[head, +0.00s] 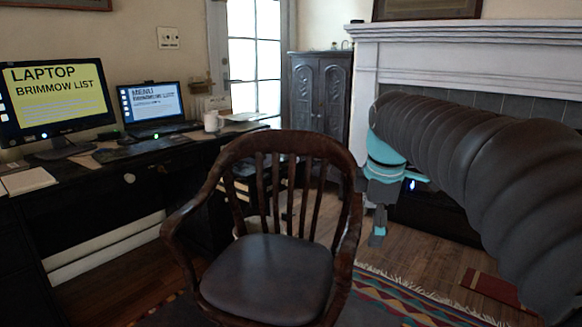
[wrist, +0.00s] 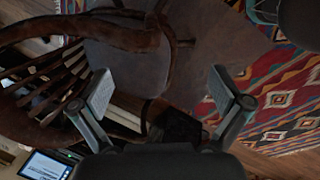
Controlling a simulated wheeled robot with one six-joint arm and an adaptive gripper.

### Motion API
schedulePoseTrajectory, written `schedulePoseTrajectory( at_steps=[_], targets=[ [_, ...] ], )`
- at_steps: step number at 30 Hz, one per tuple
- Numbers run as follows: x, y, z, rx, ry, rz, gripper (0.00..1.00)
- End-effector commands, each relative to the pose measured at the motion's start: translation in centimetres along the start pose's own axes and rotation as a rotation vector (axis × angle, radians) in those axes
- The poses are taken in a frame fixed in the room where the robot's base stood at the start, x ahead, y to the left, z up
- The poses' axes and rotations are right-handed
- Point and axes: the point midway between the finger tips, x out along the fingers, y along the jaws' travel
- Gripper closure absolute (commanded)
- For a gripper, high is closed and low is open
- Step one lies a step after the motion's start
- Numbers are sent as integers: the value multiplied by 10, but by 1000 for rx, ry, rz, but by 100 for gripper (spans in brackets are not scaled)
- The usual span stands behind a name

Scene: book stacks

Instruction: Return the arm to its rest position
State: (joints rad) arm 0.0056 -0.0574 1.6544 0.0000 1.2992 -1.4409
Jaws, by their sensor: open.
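My gripper (head: 377,236) hangs at the end of my dark ribbed arm, right of the wooden chair in the head view. It points down, above the floor. In the wrist view my gripper (wrist: 162,95) shows two fingers spread wide apart, with nothing between them. The wooden armchair (head: 268,277) stands just left of the gripper, and its right armrest looks close to it; I cannot tell the exact gap. The chair (wrist: 135,65) also shows beyond the fingers in the wrist view.
A dark desk (head: 100,165) with a monitor (head: 57,95), a laptop (head: 152,105) and a white mug (head: 211,121) stands left. A dark cabinet (head: 320,95) stands at the back. A white mantel (head: 460,35) is at right. A patterned rug (head: 390,303) lies on the floor.

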Motion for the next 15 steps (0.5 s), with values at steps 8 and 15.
schedulePoseTrajectory(
  at_steps=[8, 15],
  targets=[
    [3, -93, 11, 526, 38, 89, 0],
    [28, -172, 21, 982, 107, 146, 0]
  ],
)
